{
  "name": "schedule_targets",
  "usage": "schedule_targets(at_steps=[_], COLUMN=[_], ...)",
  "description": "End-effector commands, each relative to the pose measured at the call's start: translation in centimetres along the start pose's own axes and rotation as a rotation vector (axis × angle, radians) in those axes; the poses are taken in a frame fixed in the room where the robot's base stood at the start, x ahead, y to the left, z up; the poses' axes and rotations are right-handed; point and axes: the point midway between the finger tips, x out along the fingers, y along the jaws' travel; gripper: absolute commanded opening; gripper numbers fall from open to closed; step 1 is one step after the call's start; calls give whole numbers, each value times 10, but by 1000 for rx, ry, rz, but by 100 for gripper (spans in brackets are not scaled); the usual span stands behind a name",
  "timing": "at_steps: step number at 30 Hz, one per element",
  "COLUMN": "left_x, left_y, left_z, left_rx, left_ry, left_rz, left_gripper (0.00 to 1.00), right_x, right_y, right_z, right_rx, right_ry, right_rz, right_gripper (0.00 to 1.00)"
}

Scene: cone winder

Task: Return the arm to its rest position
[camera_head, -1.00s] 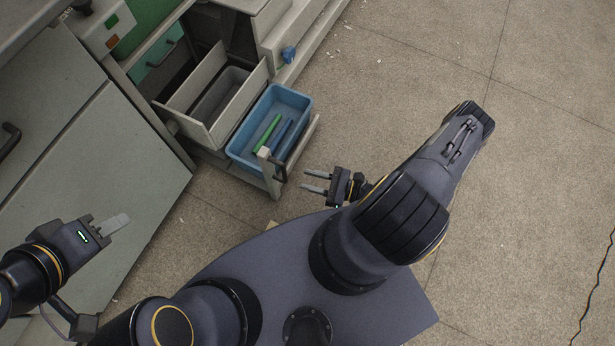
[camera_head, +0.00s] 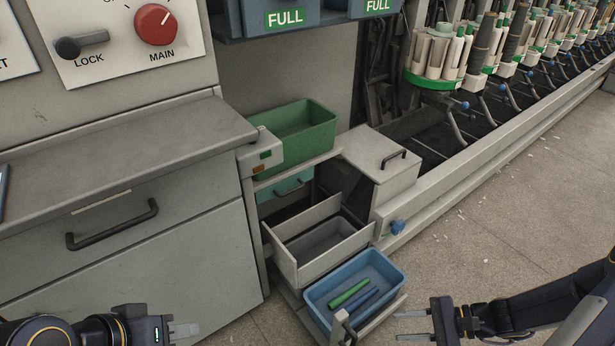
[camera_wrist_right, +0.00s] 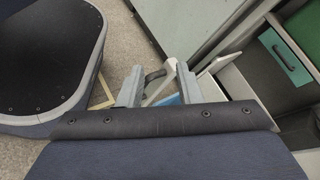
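My right gripper (camera_head: 413,326) is at the bottom of the head view, just right of the pulled-out drawer with the blue bin (camera_head: 318,297). Its two fingers are apart with nothing held. In the right wrist view its fingers (camera_wrist_right: 158,86) are also spread, with the drawer's handle seen beyond them. My left gripper (camera_head: 184,329) is at the bottom left, in front of the grey cabinet, with no object visible at it. Its fingers are seen edge-on, so their gap cannot be judged. Most of both arms is outside the head view.
The blue bin holds one green and one blue slender piece. An open grey drawer (camera_head: 283,257) and a green bin (camera_head: 300,133) are behind it. The grey cabinet (camera_head: 150,255) fills the left.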

Motion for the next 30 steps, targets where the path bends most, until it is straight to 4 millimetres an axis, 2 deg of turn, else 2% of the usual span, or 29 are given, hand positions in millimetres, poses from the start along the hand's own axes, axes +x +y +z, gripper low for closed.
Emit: schedule_targets(at_steps=[1, 6, 12, 15, 21, 30], left_x=[0, 0, 0, 0, 0, 0], left_y=[0, 0, 0, 0, 0, 0], left_z=[0, 0, 0, 0, 0, 0], left_rx=[0, 0, 0, 0, 0, 0], left_ry=[0, 0, 0, 0, 0, 0], left_rz=[0, 0, 0, 0, 0, 0], left_gripper=[36, 36, 36, 36, 36, 36], right_x=[-8, -26, -43, -50, -61, -72], right_y=[-12, -30, -36, -33, -26, -17], right_z=[19, 77, 140, 164, 195, 219], right_rx=[-83, -334, -633, -776, -983, -1194], right_ry=[36, 161, 338, 433, 583, 752], right_rz=[64, 256, 425, 480, 526, 524], right_gripper=[32, 32, 32, 32, 32, 32])
